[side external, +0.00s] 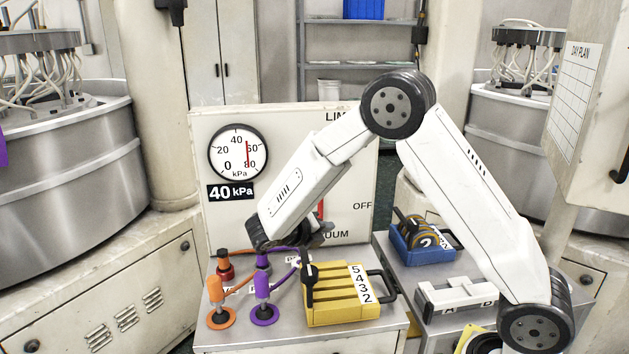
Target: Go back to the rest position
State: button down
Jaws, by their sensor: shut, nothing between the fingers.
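My gripper (319,235) is at the end of my white arm, low in front of the gauge panel (289,118). It is shut and appears empty, though its fingers are small and partly hidden by my wrist. It is above and behind the yellow block (343,309), which has slots, a black handle and the numbers 5 4 3 2. A purple suction cup piece (263,306) and an orange one (219,312) stand on the grey bench top left of the block. The gripper is close above the purple hose.
The panel carries a dial gauge (238,151), a 40 kPa label (231,192) and a red lever (320,208) beside my wrist. A blue tray (423,248) and a grey slotted block (456,297) sit on the right bench. Round steel machines flank the bench.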

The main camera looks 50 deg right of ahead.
jog(key=s+a+f+m+t+y, duration=0.2)
jog(key=s+a+m+y, duration=0.3)
jog(key=m, duration=0.9)
jog(key=s+a+f+m+t+y, duration=0.2)
jog(key=s+a+m+y, duration=0.4)
jog(key=m, duration=0.7)
jog(key=shift+s+a+m+t+y, duration=0.15)
jog(key=shift+s+m+t+y, duration=0.25)
jog(key=shift+s+y, duration=0.65)
jog(key=shift+w, duration=0.2)
